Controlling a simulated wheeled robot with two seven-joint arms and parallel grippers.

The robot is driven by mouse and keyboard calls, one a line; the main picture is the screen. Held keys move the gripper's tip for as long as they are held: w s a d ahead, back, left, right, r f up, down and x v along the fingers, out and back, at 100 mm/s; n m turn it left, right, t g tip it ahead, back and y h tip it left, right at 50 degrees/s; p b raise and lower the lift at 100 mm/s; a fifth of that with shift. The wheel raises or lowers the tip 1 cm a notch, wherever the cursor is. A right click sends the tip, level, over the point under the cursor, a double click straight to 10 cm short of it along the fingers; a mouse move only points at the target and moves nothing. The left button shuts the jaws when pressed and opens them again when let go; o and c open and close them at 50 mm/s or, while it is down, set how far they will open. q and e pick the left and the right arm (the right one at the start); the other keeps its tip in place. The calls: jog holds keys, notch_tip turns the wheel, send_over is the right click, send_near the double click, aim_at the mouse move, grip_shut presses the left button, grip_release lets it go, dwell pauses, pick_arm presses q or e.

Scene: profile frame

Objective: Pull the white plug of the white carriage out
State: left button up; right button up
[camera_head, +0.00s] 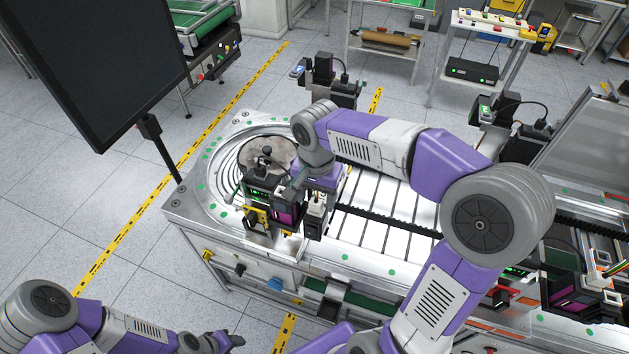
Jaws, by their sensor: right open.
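My right arm reaches in from the right over the metal line. Its gripper (291,192) is at the left end of the line, low beside a dark carriage unit with a purple panel and green lights (283,213). The gripper is open, but its fingertips are small and partly lost against the unit. I cannot make out the white plug or clearly tell a white carriage here; my wrist and the unit's parts may hide them. My left gripper (228,341) is low at the bottom left, away from the line, and its jaw opening is unclear.
A dark monitor (95,60) on a post stands at the upper left. A round metal turntable plate (222,180) lies left of the unit. A similar unit (570,290) is at the right. Open floor (150,240) lies left of the line.

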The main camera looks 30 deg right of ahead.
jog(key=shift+w+f, duration=0.35)
jog(key=shift+f, duration=0.65)
jog(key=shift+s+f, duration=0.1)
jog(key=shift+s, duration=0.4)
jog(key=shift+w, duration=0.25)
jog(key=shift+w+f, duration=0.1)
jog(key=shift+c, duration=1)
jog(key=c, duration=0.8)
